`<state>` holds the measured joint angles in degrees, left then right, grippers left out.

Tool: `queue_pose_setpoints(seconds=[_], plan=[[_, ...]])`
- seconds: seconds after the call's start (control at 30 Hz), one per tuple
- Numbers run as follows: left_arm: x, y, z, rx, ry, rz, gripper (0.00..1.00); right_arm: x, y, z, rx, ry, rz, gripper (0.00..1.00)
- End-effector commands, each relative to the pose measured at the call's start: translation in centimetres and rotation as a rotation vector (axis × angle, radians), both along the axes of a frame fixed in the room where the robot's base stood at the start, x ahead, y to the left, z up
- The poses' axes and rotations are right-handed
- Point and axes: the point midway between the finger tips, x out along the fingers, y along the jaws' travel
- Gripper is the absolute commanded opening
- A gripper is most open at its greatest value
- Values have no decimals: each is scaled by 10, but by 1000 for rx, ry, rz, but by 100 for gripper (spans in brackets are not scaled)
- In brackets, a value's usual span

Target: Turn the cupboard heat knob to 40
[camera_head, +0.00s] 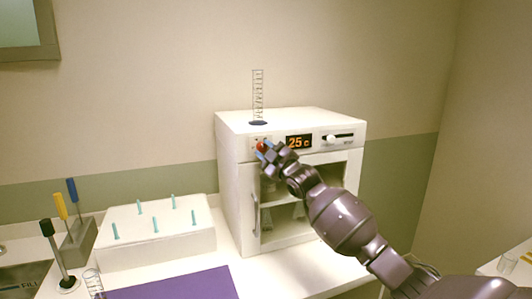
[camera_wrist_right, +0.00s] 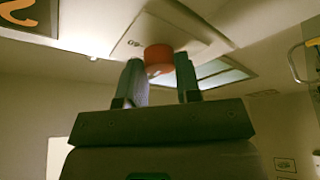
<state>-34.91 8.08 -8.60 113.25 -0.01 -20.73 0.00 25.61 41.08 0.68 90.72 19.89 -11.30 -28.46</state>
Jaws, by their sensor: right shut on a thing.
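The white cupboard (camera_head: 228,160) stands on the counter against the wall. Its dark display (camera_head: 299,141) reads 25 c in orange. The red heat knob (camera_head: 262,146) is on the front panel left of the display, partly covered by my right gripper (camera_head: 267,153). In the right wrist view the red knob (camera_wrist_right: 158,57) sits between the two fingers of my right gripper (camera_wrist_right: 160,74), which is shut on it. The knob's pointer and scale cannot be made out. My left gripper is not in view.
A clear cylinder (camera_head: 258,95) stands on the cupboard. A white peg rack (camera_head: 157,241), a tool holder (camera_head: 79,244) and a purple mat (camera_head: 175,284) are to the left.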

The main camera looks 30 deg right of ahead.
Motion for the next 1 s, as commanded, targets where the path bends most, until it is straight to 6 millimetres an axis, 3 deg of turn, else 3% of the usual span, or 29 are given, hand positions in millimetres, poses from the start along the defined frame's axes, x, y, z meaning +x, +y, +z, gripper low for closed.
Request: queue_pose_setpoints(seconds=[0.6,1.0], plan=[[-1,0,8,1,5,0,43,1,3,-3,542,-125,-1,8],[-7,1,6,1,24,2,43,1,4,-3,718,-168,-1,8]])
